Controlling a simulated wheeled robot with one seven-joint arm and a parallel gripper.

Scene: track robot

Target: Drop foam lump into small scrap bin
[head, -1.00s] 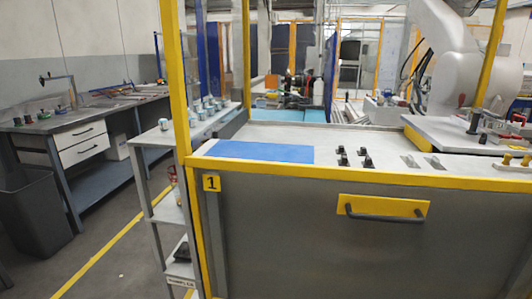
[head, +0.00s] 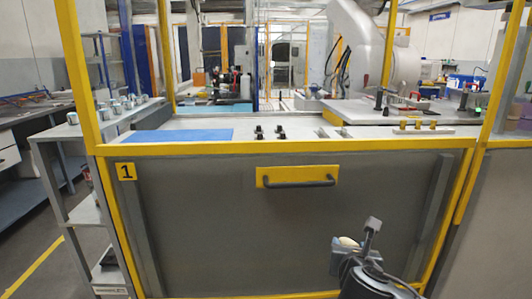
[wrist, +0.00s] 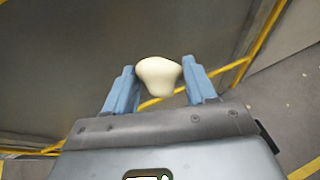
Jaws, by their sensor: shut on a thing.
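The foam lump (wrist: 158,74) is cream-white and rounded, and sits between the two blue fingers of my gripper (wrist: 158,70) in the wrist view. The fingers touch its sides. In the head view my gripper (head: 358,235) is at the lower right, in front of the grey panel of the yellow-framed cell, with the pale lump (head: 347,242) partly showing. The lump is held clear of the floor. No small scrap bin shows in either view now.
The yellow-framed cell (head: 280,149) fills the middle, with a yellow handle plate (head: 297,177) and a blue mat (head: 178,135) on top. A grey shelf rack (head: 80,200) with metal cups stands at left. A workbench (head: 30,180) is further left. A yellow line marks the floor.

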